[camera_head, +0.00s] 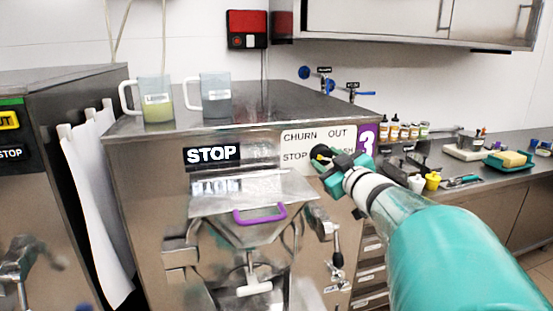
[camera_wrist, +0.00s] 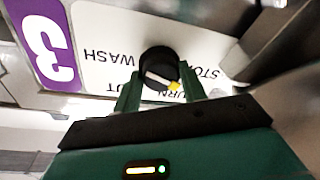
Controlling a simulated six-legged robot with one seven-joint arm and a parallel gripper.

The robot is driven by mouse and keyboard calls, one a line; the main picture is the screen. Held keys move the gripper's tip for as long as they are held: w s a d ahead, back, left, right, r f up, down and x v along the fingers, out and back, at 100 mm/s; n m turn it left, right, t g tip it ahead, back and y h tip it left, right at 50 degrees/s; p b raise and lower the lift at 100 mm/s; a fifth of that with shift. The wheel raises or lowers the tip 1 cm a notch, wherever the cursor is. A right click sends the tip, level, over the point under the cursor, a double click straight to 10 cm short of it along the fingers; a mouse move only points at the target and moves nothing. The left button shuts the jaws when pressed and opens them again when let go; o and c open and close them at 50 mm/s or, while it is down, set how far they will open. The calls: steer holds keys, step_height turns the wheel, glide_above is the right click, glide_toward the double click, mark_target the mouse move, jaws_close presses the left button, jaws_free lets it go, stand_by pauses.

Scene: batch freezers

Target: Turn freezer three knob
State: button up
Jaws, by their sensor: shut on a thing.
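Freezer three (camera_head: 150,170) is the steel machine in the middle of the head view, with a purple "3" label (camera_head: 367,139) on its front. Its black round knob (camera_wrist: 158,68) sits on a white plate (camera_wrist: 110,30) with words such as "CHURN", "OUT", "STOP" and "WASH". The knob has a white line and a yellow mark. My gripper (camera_wrist: 160,92) is shut on the knob, with one green finger on each side of it in the wrist view. In the head view my gripper (camera_head: 338,162) covers part of the plate and most of the knob (camera_head: 320,152).
A hopper with a purple handle (camera_head: 259,214) is left of my arm. A counter (camera_head: 480,180) with jars and a sponge tray (camera_head: 507,162) lies at right.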

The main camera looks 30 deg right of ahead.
steer(key=m, duration=0.4)
steer(key=shift+w+a+m, duration=0.15)
steer(key=shift+m, duration=0.15)
steer(key=shift+m+t+h, duration=0.3)
steer(key=shift+m+h, duration=0.1)
steer(key=shift+m, duration=1.7)
steer(key=o, duration=0.9)
steer(key=shift+o, duration=0.3)
steer(key=shift+w, duration=0.2)
steer(key=shift+s, duration=0.15)
